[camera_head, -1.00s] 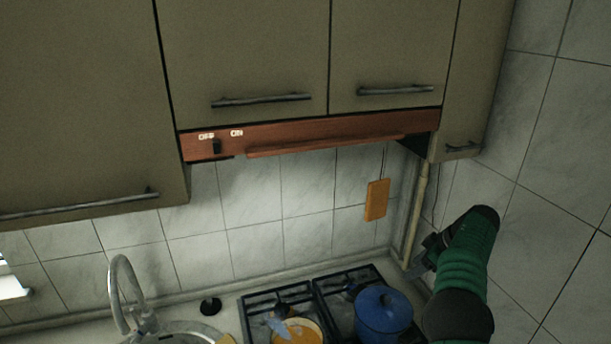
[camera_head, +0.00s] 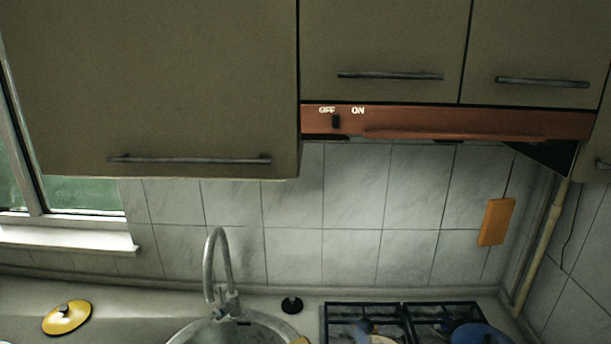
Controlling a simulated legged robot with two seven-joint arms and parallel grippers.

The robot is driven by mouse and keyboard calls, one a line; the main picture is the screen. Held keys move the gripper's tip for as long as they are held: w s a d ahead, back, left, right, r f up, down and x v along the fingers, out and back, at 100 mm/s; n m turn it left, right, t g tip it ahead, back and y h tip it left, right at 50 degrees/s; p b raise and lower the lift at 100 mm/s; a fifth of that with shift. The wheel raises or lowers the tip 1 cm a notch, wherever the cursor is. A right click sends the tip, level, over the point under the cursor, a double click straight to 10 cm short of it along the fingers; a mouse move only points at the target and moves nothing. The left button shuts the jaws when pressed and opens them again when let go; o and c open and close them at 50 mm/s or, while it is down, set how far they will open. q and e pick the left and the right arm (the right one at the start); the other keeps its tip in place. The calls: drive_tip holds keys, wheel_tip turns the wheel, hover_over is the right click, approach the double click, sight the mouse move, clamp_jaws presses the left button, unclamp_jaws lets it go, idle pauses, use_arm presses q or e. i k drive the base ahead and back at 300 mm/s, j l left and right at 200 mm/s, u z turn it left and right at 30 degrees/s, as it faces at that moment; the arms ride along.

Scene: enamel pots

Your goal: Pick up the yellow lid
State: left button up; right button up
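The yellow lid (camera_head: 67,317) has a dark knob in its middle. It lies on the counter at the lower left of the head view, left of the sink. Nothing touches it that I can see. Neither of my grippers is in view now.
The sink (camera_head: 190,333) with its tall faucet (camera_head: 219,270) stands right of the lid. A stove (camera_head: 364,311) with a blue pot (camera_head: 478,334) is at the lower right. Cabinets hang above. The counter (camera_head: 130,305) between lid and sink looks clear.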

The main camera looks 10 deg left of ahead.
sight(67, 316)
drive_tip(key=u, duration=1.75)
drive_tip(key=z, duration=2.05)
drive_tip(key=u, duration=2.05)
drive_tip(key=i+j, duration=0.25)
drive_tip(key=i+j+z, duration=0.15)
drive_tip(key=i+j, duration=0.15)
drive_tip(key=j, duration=0.2)
drive_tip(key=i+j, duration=0.25)
drive_tip(key=j, duration=0.15)
drive_tip(key=i+j+z, duration=0.1)
drive_tip(key=i+j, duration=0.15)
drive_tip(key=j, duration=0.15)
drive_tip(key=i+j+z, duration=0.1)
drive_tip(key=i+j, duration=0.15)
drive_tip(key=j, duration=0.15)
drive_tip(key=i+j, duration=0.2)
drive_tip(key=j, duration=0.25)
drive_tip(key=i+j+z, duration=0.1)
drive_tip(key=j, duration=0.35)
drive_tip(key=i+j+z, duration=0.1)
drive_tip(key=i+j, duration=0.25)
drive_tip(key=j, duration=0.1)
